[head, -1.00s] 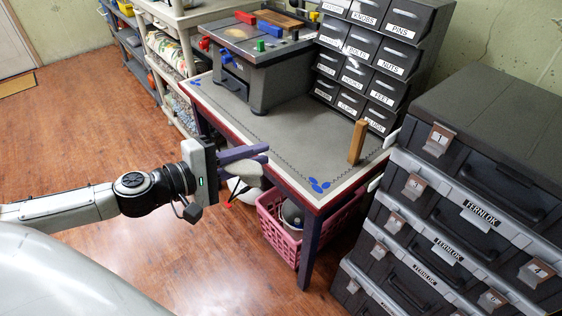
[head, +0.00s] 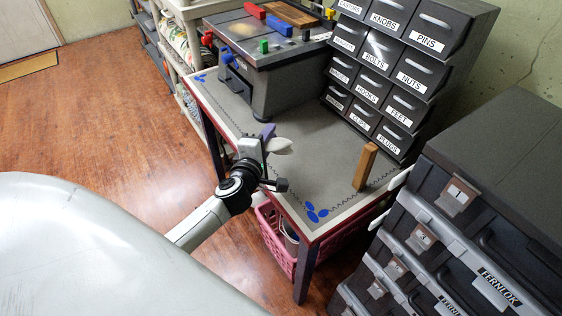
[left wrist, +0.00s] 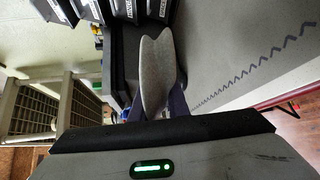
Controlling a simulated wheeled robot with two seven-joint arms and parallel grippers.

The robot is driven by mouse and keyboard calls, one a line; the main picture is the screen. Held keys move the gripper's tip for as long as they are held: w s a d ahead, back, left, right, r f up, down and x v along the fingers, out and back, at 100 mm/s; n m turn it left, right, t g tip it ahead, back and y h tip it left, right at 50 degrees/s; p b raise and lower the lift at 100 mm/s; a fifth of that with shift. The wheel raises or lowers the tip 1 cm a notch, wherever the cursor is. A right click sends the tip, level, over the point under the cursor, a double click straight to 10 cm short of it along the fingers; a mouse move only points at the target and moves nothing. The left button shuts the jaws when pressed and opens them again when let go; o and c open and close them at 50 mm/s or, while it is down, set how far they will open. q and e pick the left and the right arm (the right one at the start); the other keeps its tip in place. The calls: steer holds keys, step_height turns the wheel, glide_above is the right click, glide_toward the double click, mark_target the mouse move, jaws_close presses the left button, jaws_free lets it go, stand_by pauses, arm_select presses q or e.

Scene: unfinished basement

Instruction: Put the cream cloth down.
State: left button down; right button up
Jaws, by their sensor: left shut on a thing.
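My left gripper (head: 266,137) is shut on the cream cloth (head: 279,146), a small pale folded piece that sticks out to the right of the fingers. In the left wrist view the cloth (left wrist: 155,75) stands out between the purple fingers. In the head view the gripper and cloth are over the near left part of the grey workbench top (head: 295,168). I cannot tell how high the cloth is above the top or whether it touches it. My right gripper is not in view.
A wooden block (head: 365,167) stands upright near the bench's right end. A grey toy-like machine (head: 268,75) and a labelled drawer cabinet (head: 395,75) fill the back. Stacked dark cases (head: 490,205) stand at right. A pink basket (head: 275,240) is under the bench. The middle top is clear.

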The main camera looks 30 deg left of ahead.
mark_target(270, 167)
arm_select(q)
steer(key=f, duration=0.3)
steer(key=shift+s+f, duration=0.25)
steer(key=shift+f, duration=0.3)
steer(key=shift+d+f, duration=0.1)
steer(key=shift+f, duration=1.95)
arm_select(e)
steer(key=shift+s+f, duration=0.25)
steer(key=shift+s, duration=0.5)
arm_select(q)
steer(key=shift+f+b, duration=0.5)
steer(key=shift+f, duration=0.15)
steer(key=c, duration=2)
jaws_free()
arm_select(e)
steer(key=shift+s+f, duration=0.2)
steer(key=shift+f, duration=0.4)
